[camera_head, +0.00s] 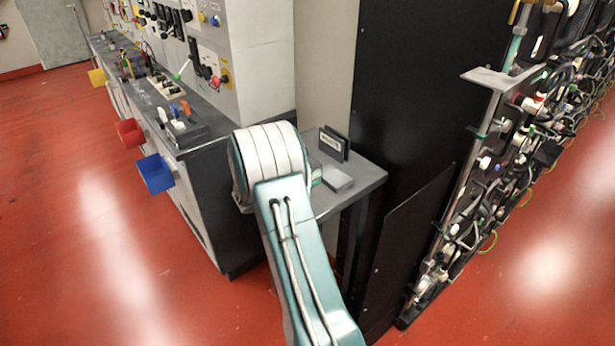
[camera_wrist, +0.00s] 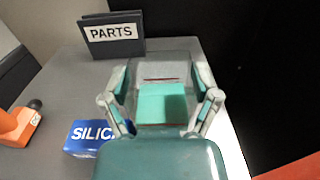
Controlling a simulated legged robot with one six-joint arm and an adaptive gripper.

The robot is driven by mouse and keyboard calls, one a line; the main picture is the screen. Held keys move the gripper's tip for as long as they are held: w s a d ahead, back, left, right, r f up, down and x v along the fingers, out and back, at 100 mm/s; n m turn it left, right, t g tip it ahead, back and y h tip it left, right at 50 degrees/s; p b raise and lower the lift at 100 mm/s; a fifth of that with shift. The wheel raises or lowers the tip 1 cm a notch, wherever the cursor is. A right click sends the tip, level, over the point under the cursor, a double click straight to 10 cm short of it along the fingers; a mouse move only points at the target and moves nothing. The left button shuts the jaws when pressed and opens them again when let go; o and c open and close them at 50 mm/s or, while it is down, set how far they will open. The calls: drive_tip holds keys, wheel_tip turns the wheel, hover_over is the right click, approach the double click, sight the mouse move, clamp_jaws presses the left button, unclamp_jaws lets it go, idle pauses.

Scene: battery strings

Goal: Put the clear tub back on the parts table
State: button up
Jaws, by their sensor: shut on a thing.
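The clear tub (camera_wrist: 163,71) shows in the wrist view as a pale, see-through box between my fingers, with a teal area below it. My gripper (camera_wrist: 165,90) is shut on it, one finger on each side. The parts table (camera_head: 367,181) is a small grey table beside the black cabinet; its top also shows in the wrist view (camera_wrist: 55,85). The tub is over the table top, in front of the PARTS sign (camera_wrist: 113,33). I cannot tell whether its base touches the table. In the head view a pale grey box shape (camera_head: 338,178) shows beside my arm, which hides most of the gripper.
A blue box marked SILIC (camera_wrist: 85,138) and an orange item (camera_wrist: 20,124) lie left of my gripper. The black cabinet (camera_head: 410,90) rises at the table's right. A control bench (camera_head: 180,125) with blue and red bins stands at left.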

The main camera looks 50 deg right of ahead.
drive_tip(key=shift+w+d+f, duration=0.1)
drive_tip(key=shift+w+f, duration=0.2)
drive_tip(key=shift+f, duration=1.5)
drive_tip(key=o, duration=1)
drive_tip(key=shift+f, duration=0.1)
